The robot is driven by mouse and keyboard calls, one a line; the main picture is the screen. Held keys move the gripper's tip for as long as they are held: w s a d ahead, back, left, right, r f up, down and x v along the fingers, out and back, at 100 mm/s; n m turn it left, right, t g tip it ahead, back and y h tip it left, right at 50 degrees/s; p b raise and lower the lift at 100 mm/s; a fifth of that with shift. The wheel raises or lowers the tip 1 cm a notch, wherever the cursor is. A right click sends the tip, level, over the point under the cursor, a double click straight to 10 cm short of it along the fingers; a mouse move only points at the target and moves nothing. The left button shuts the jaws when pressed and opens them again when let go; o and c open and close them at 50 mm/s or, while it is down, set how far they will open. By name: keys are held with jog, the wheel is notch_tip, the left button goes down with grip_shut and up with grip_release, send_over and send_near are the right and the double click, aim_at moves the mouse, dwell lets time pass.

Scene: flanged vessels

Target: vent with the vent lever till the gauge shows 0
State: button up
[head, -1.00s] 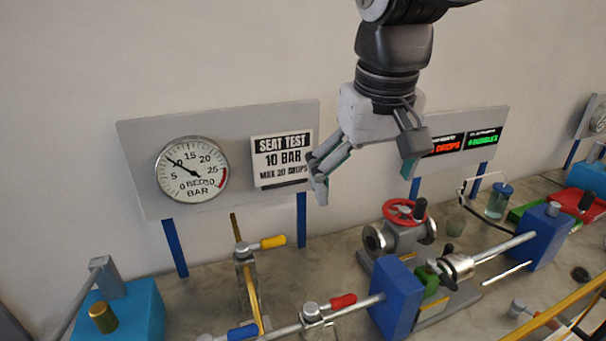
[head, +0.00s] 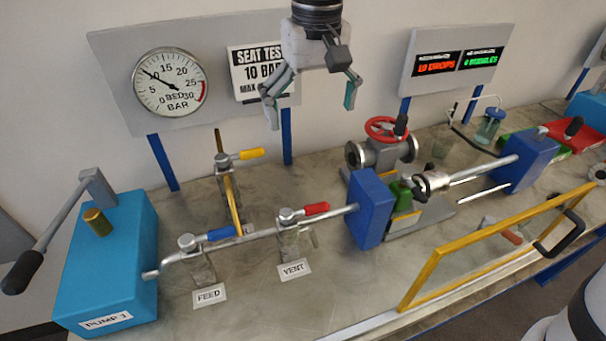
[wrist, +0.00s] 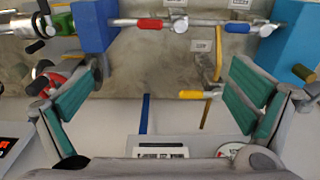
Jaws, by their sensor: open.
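The vent lever (head: 317,209) has a red handle on a steel valve above the VENT label (head: 294,270). Its handle lies along the pipe, pointing right in the head view. The red handle also shows in the wrist view (wrist: 151,24). The gauge (head: 169,82) on the back panel has its needle near 10 bar. My gripper (head: 310,112) is open and empty. It hangs in front of the panel, above and behind the vent lever and apart from it.
A blue feed lever (head: 221,234) and a yellow lever (head: 250,154) stand left of the vent lever. A blue block (head: 371,210) and a red handwheel (head: 387,129) are right of it. A yellow-framed guard (head: 430,275) stands at the front right. Bench before the vent valve is clear.

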notch_tip(320, 180, down, 3)
jog(key=shift+w+r+b, duration=0.1)
jog(key=shift+r+b, duration=0.05)
jog(key=shift+b, duration=0.35)
jog(key=shift+r, duration=0.15)
dwell(0.3)
